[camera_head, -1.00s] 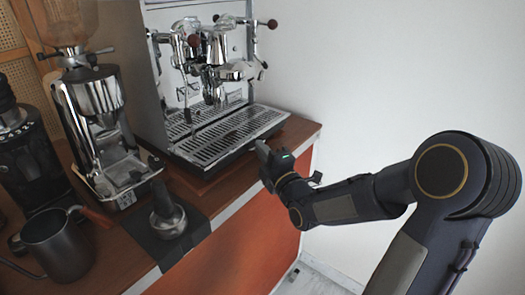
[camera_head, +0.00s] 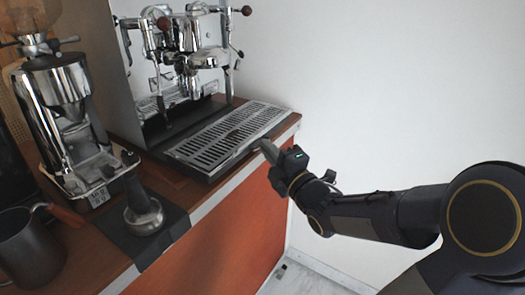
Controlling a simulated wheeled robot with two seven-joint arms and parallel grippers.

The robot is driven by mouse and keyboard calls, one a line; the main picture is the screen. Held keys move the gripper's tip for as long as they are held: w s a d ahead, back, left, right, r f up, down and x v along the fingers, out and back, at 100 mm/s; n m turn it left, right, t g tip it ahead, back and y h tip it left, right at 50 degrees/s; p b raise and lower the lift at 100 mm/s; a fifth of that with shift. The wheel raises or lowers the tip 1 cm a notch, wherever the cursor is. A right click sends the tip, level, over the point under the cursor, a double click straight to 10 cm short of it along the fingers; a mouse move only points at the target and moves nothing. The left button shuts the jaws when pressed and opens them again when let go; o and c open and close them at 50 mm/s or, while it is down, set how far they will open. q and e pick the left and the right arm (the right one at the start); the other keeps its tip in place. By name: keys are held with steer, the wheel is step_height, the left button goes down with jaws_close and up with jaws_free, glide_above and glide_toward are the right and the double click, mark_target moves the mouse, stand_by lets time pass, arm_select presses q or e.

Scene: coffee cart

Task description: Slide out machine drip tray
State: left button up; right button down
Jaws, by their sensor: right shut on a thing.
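The chrome espresso machine (camera_head: 185,50) stands at the back of the wooden counter. Its drip tray (camera_head: 205,148), with a slotted metal grate, juts out in front of the machine toward the counter's edge. My right gripper (camera_head: 266,148) is at the front right part of the tray, shut on the tray's front edge; the exact contact is small and partly hidden by the gripper. My left gripper is not in view.
A chrome grinder (camera_head: 65,115) stands left of the machine. A dark pitcher (camera_head: 28,248) is at the lower left. The white wall on the right is bare.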

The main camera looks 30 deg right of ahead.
steer(key=c, duration=1.6)
jaws_free()
steer(key=s, duration=0.2)
steer(key=s+f, duration=0.1)
steer(key=s, duration=0.4)
steer(key=shift+s+f, duration=0.15)
steer(key=shift+s, duration=0.25)
